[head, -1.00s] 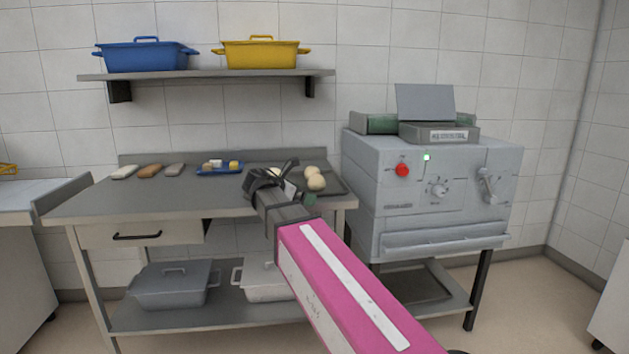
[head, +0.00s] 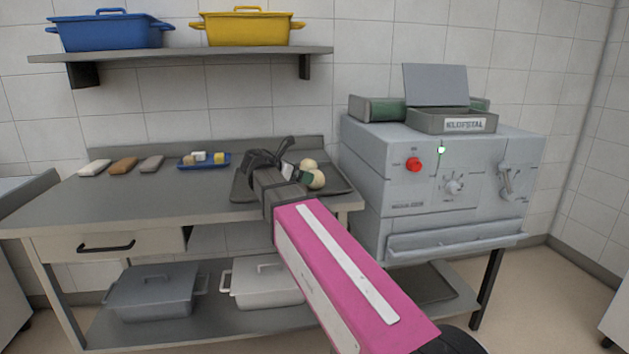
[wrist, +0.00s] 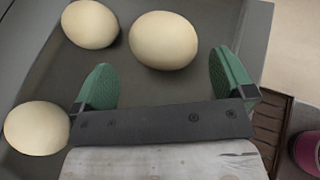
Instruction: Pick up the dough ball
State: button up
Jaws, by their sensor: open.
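In the wrist view three pale dough balls lie on a dark tray (wrist: 130,88). One dough ball (wrist: 163,40) is ahead of the gap between my fingertips, another (wrist: 90,24) is at the upper left, and a third (wrist: 37,128) is at the left, close beside the left finger. My gripper (wrist: 162,82) is open, with green pads and nothing between them. In the head view my gripper is over the tray (head: 342,178) on the table. Two dough balls show there, one farther back (head: 308,163) and one nearer (head: 316,180); my gripper hides part of the tray.
A grey oven (head: 440,190) stands right of the table (head: 130,200). Several bars and a blue tray (head: 187,166) with small blocks lie left of my gripper. A shelf (head: 200,54) with a blue pot (head: 110,32) and a yellow pot (head: 247,28) hangs above.

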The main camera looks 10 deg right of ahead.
jog(key=x, duration=0.7)
jog(key=shift+d+f, duration=0.1)
jog(key=shift+f, duration=0.05)
jog(key=c, duration=0.8)
